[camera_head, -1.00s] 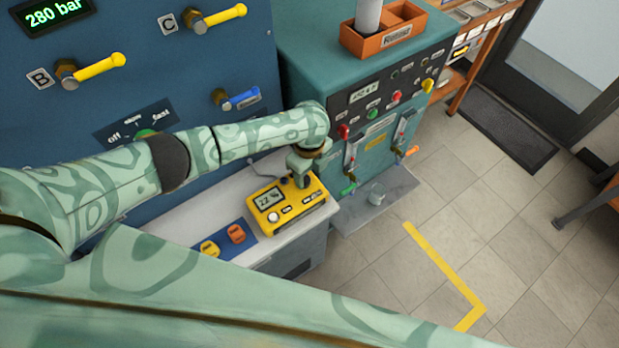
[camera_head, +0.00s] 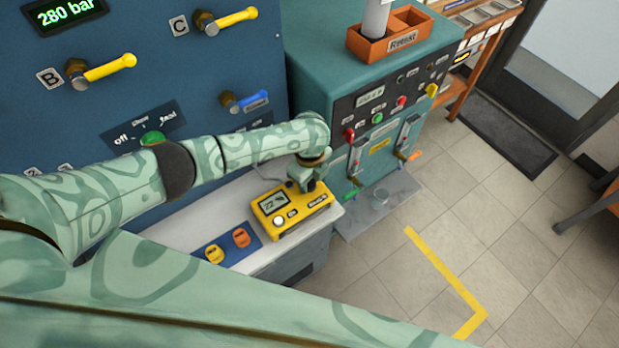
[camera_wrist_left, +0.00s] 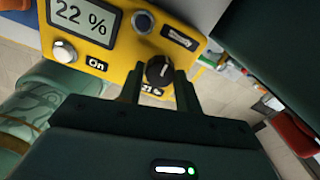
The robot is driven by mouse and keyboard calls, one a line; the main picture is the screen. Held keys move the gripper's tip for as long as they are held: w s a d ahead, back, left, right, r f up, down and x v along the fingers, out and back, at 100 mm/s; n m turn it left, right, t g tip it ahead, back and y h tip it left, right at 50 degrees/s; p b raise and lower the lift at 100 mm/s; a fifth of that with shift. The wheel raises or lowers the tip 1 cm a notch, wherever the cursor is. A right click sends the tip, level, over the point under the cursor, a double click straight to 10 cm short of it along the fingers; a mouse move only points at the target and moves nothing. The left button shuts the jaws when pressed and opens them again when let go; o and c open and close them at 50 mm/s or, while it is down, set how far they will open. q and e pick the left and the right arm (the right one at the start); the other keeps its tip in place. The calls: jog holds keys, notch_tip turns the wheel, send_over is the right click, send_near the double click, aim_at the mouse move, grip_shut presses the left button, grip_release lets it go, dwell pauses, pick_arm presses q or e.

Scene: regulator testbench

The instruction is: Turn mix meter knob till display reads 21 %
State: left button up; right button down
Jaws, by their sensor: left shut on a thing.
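The yellow mix meter (camera_head: 297,216) stands on the white bench top. Its display (camera_wrist_left: 82,18) reads 22 % in the left wrist view. The black meter knob (camera_wrist_left: 159,70) has a white pointer line and sits between the two fingers of my left gripper (camera_wrist_left: 158,84). The gripper is shut on the knob, one finger at each side. In the head view my left gripper (camera_head: 308,185) comes down on the meter's far right part and hides the knob. My right gripper is not in view.
A blue holder with two orange-yellow items (camera_head: 241,237) lies left of the meter. A teal cabinet (camera_head: 310,60) with levers and buttons stands behind right. A blue panel (camera_head: 150,60) with valve handles rises behind my arm. Tiled floor (camera_head: 510,240) is clear at right.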

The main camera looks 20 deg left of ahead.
pick_arm(q)
jog(key=n+p, duration=0.3)
jog(key=shift+r, duration=0.15)
jog(key=n+p, duration=0.1)
jog(key=n, duration=0.1)
jog(key=shift+d+n, duration=0.1)
jog(key=shift+n, duration=0.2)
jog(key=shift+n+p, duration=0.7)
jog(key=shift+n, duration=0.4)
jog(key=shift+f, duration=0.2)
jog(key=o, duration=1)
jog(key=shift+r, duration=0.1)
